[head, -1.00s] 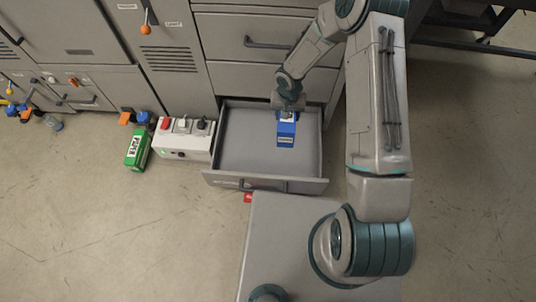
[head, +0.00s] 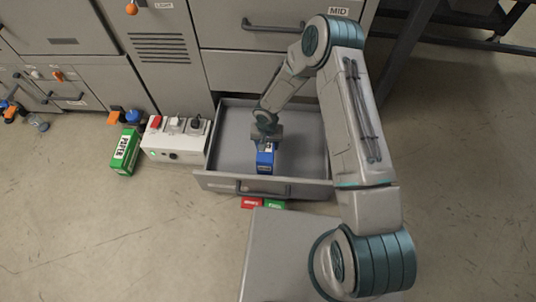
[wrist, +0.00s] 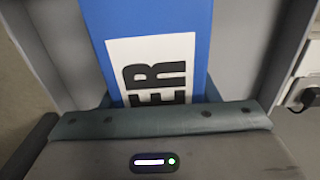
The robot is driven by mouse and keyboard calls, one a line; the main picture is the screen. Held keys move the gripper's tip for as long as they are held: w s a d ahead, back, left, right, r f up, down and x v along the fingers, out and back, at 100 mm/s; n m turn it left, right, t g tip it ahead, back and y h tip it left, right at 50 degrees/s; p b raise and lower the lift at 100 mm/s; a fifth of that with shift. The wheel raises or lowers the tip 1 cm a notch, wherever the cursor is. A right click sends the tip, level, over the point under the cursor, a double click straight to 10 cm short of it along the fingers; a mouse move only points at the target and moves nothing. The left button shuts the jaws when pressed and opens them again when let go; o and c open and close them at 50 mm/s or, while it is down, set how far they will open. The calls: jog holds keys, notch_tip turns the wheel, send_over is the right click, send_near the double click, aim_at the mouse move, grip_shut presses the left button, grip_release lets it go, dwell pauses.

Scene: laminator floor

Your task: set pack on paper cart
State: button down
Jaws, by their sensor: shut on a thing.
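A blue pack (head: 265,162) with a white label is in my gripper (head: 266,140), over the open grey drawer (head: 225,165). In the wrist view the blue pack (wrist: 150,18) fills the top middle, and the letters "ER" show on its label. My gripper (wrist: 158,98) is shut on the pack there. I cannot tell whether the pack touches the drawer floor. I cannot make out a paper cart in these frames.
A green PAPER pack (head: 125,151) lies on the floor at left, beside a white switch box (head: 176,140). Red (head: 252,202) and green (head: 274,204) boxes show below the drawer front. Grey cabinets stand behind.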

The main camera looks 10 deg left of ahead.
jog(key=shift+f+b, duration=1.6)
jog(key=shift+f, duration=3.2)
jog(key=shift+f, duration=0.15)
jog(key=c, duration=0.5)
grip_release()
